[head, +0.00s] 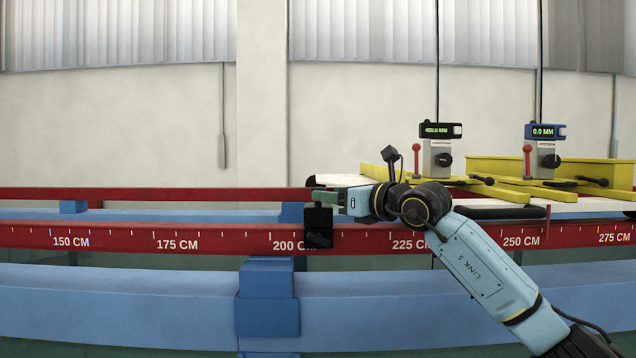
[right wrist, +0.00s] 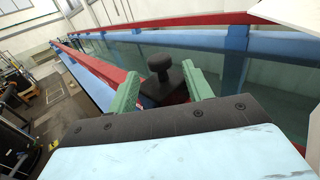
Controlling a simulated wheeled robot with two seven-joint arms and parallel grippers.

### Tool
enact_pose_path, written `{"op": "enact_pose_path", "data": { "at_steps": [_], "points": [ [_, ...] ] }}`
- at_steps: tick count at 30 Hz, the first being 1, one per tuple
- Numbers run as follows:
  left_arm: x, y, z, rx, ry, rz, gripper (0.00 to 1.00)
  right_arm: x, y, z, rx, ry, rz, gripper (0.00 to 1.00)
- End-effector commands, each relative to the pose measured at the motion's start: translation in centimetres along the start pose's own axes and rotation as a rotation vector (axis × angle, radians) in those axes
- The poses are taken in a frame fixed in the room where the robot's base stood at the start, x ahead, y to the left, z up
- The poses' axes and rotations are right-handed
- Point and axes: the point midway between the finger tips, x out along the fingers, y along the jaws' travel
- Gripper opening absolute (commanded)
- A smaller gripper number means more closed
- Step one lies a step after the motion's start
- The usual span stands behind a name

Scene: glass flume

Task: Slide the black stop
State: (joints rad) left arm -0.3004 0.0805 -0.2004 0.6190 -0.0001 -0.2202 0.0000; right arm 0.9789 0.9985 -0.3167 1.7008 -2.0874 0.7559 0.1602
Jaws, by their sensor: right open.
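The black stop (head: 318,228) sits on the red front rail (head: 200,238) just right of the 200 CM mark. It has a dark round knob on top, which shows clearly in the right wrist view (right wrist: 160,64). My right gripper (head: 322,197) is at the stop's top, reaching in from the right. In the right wrist view its green fingers (right wrist: 163,82) are apart, one on each side of the stop and knob. I cannot tell whether either finger touches it. My left gripper is in neither view.
Two gauges, one blue (head: 545,131) and one black (head: 440,130), stand at the back right over yellow beams (head: 572,169). Blue beams (head: 120,292) run along the flume. The front rail left of the stop is clear.

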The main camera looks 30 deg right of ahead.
Motion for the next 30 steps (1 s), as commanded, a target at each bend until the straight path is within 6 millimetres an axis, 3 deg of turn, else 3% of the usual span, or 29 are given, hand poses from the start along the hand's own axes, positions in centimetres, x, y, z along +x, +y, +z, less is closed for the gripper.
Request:
{"op": "enact_pose_path", "data": {
  "at_steps": [3,9,20,30],
  "points": [
    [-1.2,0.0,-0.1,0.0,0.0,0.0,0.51,2.2,0.0,0.4,0.003,-0.001,0.001,0.5],
    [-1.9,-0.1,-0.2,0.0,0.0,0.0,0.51,4.4,0.0,0.1,0.002,-0.001,0.001,0.5],
    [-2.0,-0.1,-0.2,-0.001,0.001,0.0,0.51,4.9,0.0,-0.1,0.0,-0.001,0.0,0.5],
    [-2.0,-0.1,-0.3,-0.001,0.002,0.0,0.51,4.8,0.0,0.0,0.0,-0.001,0.0,0.07]
  ]
}}
